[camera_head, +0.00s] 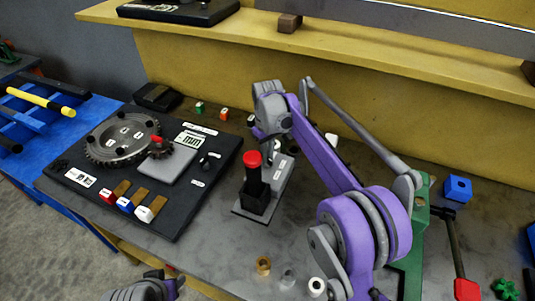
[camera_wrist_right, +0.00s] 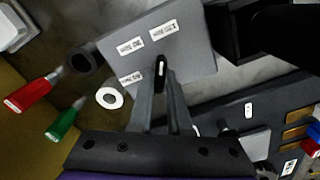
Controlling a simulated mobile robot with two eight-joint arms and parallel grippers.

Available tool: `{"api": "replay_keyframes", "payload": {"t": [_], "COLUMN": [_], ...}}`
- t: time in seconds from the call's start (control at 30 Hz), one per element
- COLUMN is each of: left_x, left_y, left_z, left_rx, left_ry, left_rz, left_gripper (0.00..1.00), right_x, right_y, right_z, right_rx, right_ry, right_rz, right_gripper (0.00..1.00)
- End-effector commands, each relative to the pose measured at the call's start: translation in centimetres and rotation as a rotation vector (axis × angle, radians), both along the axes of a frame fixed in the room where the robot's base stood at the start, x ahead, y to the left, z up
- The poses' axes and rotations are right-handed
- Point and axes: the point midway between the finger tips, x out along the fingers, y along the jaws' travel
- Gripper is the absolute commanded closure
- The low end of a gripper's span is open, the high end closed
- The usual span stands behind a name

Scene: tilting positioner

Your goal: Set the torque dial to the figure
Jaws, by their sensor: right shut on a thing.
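A grey plate (camera_wrist_right: 185,62) with several small white labels carries a slim black knob (camera_wrist_right: 161,66), which looks like the torque dial. The print on the labels is too small to read surely. My right gripper (camera_wrist_right: 161,82) is shut on this knob, its two grey fingers converging there. In the head view my right gripper (camera_head: 274,138) reaches down over the grey plate (camera_head: 277,180), and hides the knob. A black post with a red cap (camera_head: 253,158) stands beside it. A part of my left arm (camera_head: 145,290) shows at the bottom edge; its fingers cannot be made out.
A black board (camera_head: 165,220) to the left carries a toothed disc (camera_head: 124,135), a white card (camera_head: 190,139) and coloured blocks. Small rings (camera_head: 263,265) lie at the front. A green fixture (camera_head: 415,235), a blue block (camera_head: 458,188) and a red-handled tool (camera_head: 466,289) lie right.

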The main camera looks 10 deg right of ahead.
Motion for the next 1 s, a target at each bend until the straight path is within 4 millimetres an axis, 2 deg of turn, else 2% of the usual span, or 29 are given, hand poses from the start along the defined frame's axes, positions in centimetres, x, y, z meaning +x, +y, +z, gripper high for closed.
{"api": "replay_keyframes", "payload": {"t": [0.47,0.5,0.63,1.0], "left_x": [0.00,0.00,0.00,0.02], "left_y": [0.00,0.00,0.00,0.00], "left_z": [0.00,0.00,0.00,0.07], "left_rx": [0.000,0.000,0.000,0.000], "left_ry": [0.000,0.000,0.000,0.000], "left_rz": [0.000,0.000,0.000,0.000], "left_gripper": [0.50,0.50,0.50,0.50], "right_x": [-0.02,-0.02,-0.02,0.00], "right_y": [0.02,0.02,0.02,0.01], "right_z": [-0.08,-0.08,-0.06,0.46], "right_rx": [0.000,0.000,0.001,0.000], "right_ry": [0.001,0.001,0.000,0.000], "right_rz": [-0.012,-0.012,-0.012,-0.012], "right_gripper": [1.00,0.79,0.55,0.54]}}
